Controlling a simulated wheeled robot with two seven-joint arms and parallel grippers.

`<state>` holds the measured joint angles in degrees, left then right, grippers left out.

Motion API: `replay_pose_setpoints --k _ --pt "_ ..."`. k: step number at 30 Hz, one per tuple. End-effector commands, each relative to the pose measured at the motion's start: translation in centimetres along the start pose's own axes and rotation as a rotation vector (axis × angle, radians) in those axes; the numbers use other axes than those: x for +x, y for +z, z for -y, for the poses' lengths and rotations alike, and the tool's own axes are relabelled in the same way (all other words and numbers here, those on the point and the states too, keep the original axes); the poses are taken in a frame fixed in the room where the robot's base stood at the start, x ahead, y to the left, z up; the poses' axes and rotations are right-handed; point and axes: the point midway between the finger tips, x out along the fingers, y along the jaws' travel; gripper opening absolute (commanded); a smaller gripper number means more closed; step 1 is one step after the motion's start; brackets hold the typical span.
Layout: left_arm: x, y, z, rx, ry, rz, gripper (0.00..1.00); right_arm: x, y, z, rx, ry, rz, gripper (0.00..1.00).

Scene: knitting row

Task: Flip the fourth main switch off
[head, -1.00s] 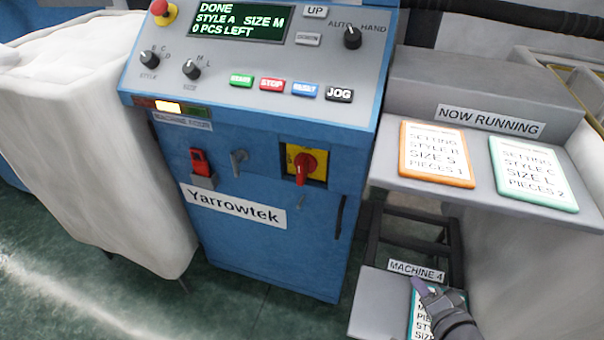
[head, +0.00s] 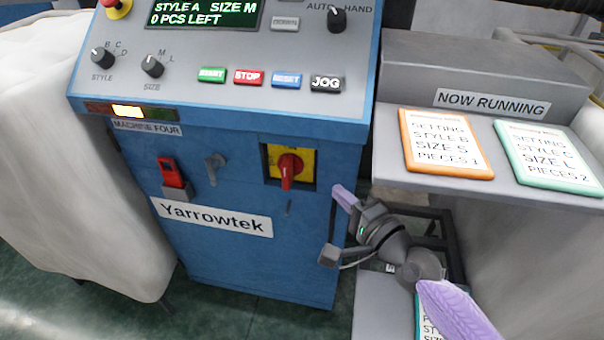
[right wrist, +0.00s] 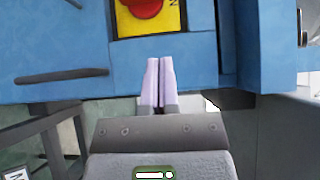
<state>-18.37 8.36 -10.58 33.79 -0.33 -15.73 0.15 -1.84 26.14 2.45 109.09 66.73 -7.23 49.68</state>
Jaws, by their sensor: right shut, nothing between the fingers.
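The main switch (head: 287,172) is a red rotary handle on a yellow plate (head: 274,155), set in the blue front of the cabinet labelled "MACHINE FOUR" (head: 147,128). Its handle points downward in the head view. In the right wrist view the red switch (right wrist: 142,6) is cut off by the top edge. My right gripper (head: 340,192) is shut and empty, to the right of the switch and slightly lower, apart from it. Its lilac fingers (right wrist: 160,66) lie together, pointing at the cabinet below the yellow plate. My left gripper is not in view.
A red lockout-like piece (head: 170,172) and a grey handle (head: 213,165) sit left of the switch. The control panel (head: 215,55) is above. A grey shelf (head: 392,125) with orange and green cards stands right of my gripper. A white bag (head: 70,200) stands left.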

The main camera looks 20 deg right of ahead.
Motion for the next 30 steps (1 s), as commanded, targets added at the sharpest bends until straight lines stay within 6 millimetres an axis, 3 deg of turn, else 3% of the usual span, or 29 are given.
replay_pose_setpoints --k 6,12,18,30 --pt "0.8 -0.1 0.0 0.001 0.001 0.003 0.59 4.8 0.0 -0.2 0.002 -0.002 -0.001 0.0" --pt "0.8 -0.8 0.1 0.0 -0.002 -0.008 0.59 7.4 1.9 -0.1 0.004 0.0 0.001 0.0" --pt "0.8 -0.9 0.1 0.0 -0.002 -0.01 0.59 8.2 2.9 -0.1 0.001 0.002 0.001 0.0" --pt "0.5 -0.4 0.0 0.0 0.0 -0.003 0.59 8.2 2.9 0.1 -0.006 0.006 0.001 0.0"
